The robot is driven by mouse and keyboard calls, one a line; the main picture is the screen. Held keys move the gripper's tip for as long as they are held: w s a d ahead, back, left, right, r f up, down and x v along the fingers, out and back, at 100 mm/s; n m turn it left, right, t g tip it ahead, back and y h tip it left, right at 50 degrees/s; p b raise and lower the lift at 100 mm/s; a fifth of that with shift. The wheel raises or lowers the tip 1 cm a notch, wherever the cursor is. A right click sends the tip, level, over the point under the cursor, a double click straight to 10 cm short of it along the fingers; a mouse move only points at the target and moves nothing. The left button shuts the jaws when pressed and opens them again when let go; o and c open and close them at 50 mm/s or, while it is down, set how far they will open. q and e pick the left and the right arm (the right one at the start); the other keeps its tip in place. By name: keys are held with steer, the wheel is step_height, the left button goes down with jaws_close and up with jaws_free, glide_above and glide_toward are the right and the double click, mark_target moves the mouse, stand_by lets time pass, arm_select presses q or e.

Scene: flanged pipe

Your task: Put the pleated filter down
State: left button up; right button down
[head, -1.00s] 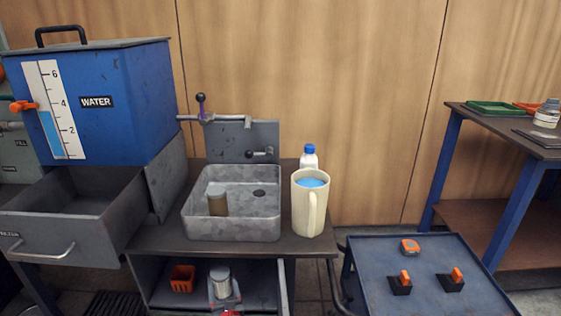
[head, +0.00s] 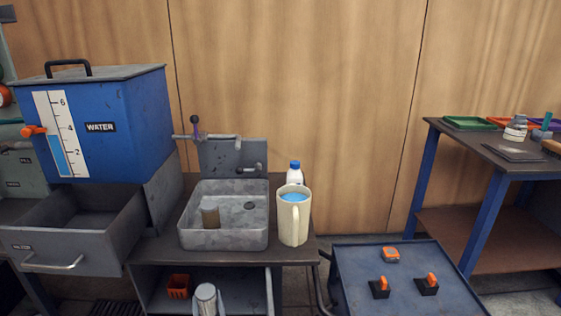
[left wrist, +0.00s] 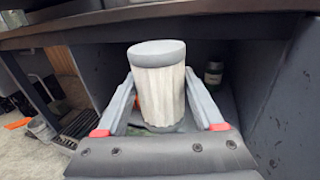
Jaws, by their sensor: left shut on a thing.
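The pleated filter (left wrist: 160,88), a pale pleated cylinder with a grey cap, stands upright between the two fingers of my left gripper (left wrist: 160,112) in the left wrist view. The gripper is shut on it. In the head view the filter (head: 206,295) shows at the bottom edge with my left gripper (head: 207,305) around it, in front of the open shelf under the sink bench. My right gripper is not in view.
An orange basket (head: 178,286) sits on the shelf left of the filter. A jug (head: 293,222) of blue liquid stands right of the sink. A small bottle (left wrist: 213,73) stands deeper under the bench.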

arm_select(q)
steer(key=s+d+r+m+h+p, duration=0.1)
steer(key=s+r+h+p, duration=0.1)
steer(key=s+r+p, duration=0.3)
steer(key=s+d+r+m+h+p, duration=0.1)
steer(key=s+r+p, duration=0.4)
steer(key=r+p, duration=0.6)
steer(key=s+d+r+m+t+h+p, duration=0.1)
steer(key=s+r+h+p, duration=0.1)
steer(key=s+r+p, duration=0.3)
step_height(320, 180, up, 4)
steer(key=p, duration=0.3)
steer(key=shift+d+r+m+h+p, duration=0.25)
steer(key=shift+d+m+h+p, duration=0.15)
steer(key=shift+a, duration=0.15)
